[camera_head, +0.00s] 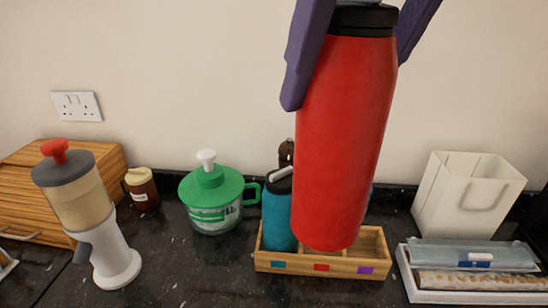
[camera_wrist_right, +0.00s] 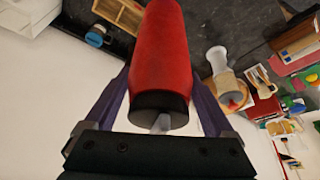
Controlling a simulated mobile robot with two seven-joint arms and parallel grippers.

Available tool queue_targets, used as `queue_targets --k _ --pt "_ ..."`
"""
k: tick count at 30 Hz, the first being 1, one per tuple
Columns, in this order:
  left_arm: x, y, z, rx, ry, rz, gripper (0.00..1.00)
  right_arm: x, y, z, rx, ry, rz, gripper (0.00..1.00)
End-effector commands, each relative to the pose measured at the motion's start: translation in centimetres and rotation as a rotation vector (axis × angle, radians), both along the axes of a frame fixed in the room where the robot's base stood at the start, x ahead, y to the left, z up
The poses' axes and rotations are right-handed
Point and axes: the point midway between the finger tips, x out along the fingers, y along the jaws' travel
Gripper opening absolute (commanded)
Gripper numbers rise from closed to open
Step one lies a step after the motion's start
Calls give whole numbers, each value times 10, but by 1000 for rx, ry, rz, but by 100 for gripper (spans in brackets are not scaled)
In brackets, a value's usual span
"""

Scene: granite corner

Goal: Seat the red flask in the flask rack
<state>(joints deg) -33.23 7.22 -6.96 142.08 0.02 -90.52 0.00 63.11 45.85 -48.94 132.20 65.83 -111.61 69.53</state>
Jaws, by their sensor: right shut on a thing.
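The red flask (camera_head: 345,140) with a black lid hangs upright, slightly tilted, in the head view. My right gripper (camera_head: 348,75) is shut on it near the top, one purple finger on each side. In the right wrist view the red flask (camera_wrist_right: 160,55) sits between the fingers. The wooden flask rack (camera_head: 345,265) stands on the counter, with teal, red and purple tags on its front. A teal flask (camera_head: 277,215) stands in its left compartment. The red flask's lower end overlaps the rack's middle in the picture; its exact height above it is unclear. My left gripper is out of view.
A green-lidded jug (camera_head: 212,200) and a dispenser (camera_head: 85,210) stand left of the rack. A brown jar (camera_head: 141,188) is by the wooden bread box (camera_head: 100,160). A white bag (camera_head: 465,195) and a white tray (camera_head: 410,270) are at the right. A dark bottle top shows behind the rack.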

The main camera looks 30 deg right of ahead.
Motion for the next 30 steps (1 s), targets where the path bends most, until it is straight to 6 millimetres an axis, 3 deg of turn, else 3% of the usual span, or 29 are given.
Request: queue_targets --k 11,19,24,30 --pt "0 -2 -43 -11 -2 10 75 57 -27 -30 -27 8 101 0" --pt "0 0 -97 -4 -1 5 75 108 -76 -56 -22 8 245 0" --pt "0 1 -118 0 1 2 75 125 -101 -67 -7 2 339 0" --pt "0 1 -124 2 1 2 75 130 -113 -78 1 0 390 0"
